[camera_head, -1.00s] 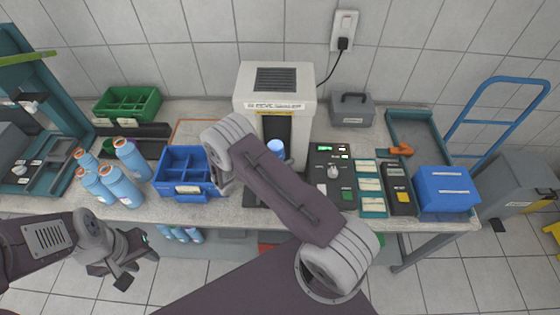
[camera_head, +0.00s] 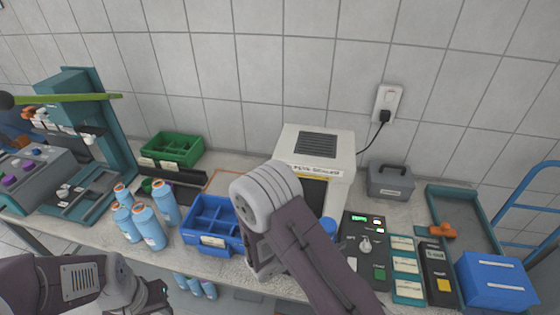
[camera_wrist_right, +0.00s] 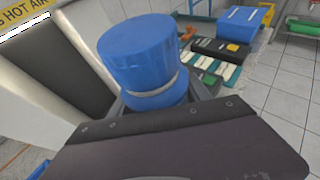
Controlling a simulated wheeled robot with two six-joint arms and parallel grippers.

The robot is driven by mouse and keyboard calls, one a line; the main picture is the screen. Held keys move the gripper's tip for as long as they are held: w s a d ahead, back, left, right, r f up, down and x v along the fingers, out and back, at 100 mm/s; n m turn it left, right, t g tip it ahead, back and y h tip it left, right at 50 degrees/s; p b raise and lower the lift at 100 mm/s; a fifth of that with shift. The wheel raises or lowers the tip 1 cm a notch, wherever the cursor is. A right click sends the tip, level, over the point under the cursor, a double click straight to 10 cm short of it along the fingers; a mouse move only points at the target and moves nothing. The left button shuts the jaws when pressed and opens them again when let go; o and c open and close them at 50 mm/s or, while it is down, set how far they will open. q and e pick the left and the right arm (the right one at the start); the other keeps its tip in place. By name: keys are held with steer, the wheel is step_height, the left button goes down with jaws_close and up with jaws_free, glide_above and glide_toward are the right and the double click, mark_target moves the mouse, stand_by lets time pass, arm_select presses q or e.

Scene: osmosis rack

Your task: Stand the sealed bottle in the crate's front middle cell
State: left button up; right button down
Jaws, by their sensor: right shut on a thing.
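The sealed bottle has a blue cap (camera_wrist_right: 140,50), which fills the middle of the right wrist view. Only a bit of blue (camera_head: 328,226) shows past my right arm in the head view. My right gripper (camera_wrist_right: 160,100) is shut on the bottle, in front of the heat sealer; its fingers are mostly hidden. The blue crate (camera_head: 212,241), divided into cells, stands on the bench left of my right arm. The cells I can see look empty; its right end is partly covered by my arm. My left gripper (camera_head: 152,298) is low at the front left, its jaws unclear.
The sealer (camera_head: 318,145) stands behind my right arm. Several light-blue bottles (camera_head: 148,228) stand left of the blue crate. A green crate (camera_head: 172,150) is behind. A control panel (camera_head: 365,245), teal tray (camera_head: 460,210) and blue box (camera_head: 497,282) occupy the right side.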

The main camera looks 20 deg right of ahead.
steer(key=shift+w+a+f+b, duration=0.1)
steer(key=shift+a+f+b, duration=0.2)
steer(key=w+a+f+n+t+y+b, duration=0.2)
steer(key=a+f+n+t+b, duration=0.2)
steer(key=a+f, duration=0.3)
steer(key=a+t+b, duration=0.1)
steer(key=a, duration=0.2)
steer(key=shift+w+a+f+n+y, duration=0.15)
steer(key=shift+a+f+n+y, duration=0.15)
steer(key=shift+a+f, duration=0.1)
